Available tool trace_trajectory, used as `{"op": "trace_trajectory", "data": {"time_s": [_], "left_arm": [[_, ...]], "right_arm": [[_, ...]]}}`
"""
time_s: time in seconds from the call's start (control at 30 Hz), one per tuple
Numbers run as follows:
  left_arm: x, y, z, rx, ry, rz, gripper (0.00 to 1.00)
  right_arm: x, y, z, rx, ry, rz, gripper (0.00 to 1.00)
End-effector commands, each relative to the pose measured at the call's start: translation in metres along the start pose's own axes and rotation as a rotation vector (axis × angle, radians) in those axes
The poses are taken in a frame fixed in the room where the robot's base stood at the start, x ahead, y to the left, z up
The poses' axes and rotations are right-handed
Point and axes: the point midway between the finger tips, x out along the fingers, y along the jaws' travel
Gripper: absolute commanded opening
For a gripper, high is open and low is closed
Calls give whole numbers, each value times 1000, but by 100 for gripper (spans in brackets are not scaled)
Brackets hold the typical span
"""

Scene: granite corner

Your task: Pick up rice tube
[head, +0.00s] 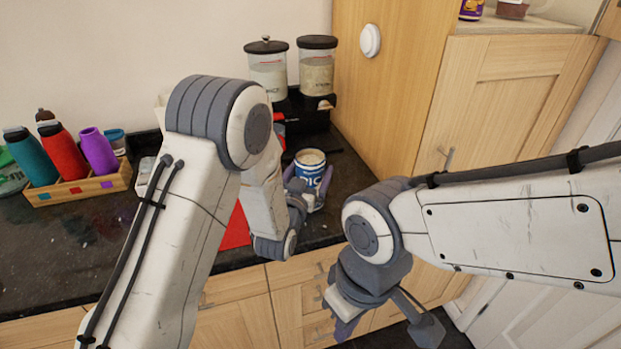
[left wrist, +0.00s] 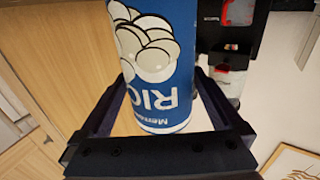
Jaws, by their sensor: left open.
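The rice tube (head: 310,172) is a blue and white cylinder with pale contents showing at its top. It stands upright on the dark counter in the head view. In the left wrist view the tube (left wrist: 155,60) fills the middle, with its lettering upside down. My left gripper (head: 308,188) is open, with one finger on each side of the tube. In the left wrist view a gap shows beside the tube's lower part; contact farther up cannot be told. My right gripper (head: 385,325) is open and empty, in front of the counter.
Two lidded jars (head: 318,66) stand on a black stand behind the tube. A wooden rack (head: 80,186) with several coloured bottles is at the left. A red flat item (head: 236,230) lies beside my left arm. A tall wooden cabinet (head: 385,90) bounds the right.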

Motion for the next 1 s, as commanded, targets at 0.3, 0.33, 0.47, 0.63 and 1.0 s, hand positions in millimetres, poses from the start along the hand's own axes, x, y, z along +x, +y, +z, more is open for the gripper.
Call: {"op": "trace_trajectory", "data": {"time_s": [0.3, 0.33, 0.47, 0.63, 1.0], "left_arm": [[4, 0, 1, 0, 0, 0, 88], [4, 0, 1, 0, 0, 0, 77], [4, 0, 1, 0, 0, 0, 27], [5, 0, -1, 0, 5, 0, 1], [5, 0, -15, 0, 8, 0, 1]], "right_arm": [[-1, 0, 0, 0, 0, 0, 0], [-1, 0, 0, 0, 0, 0, 0], [-1, 0, 0, 0, 0, 0, 0], [-1, 0, 0, 0, 0, 0, 0], [2, 0, 0, 0, 0, 0, 0]]}}
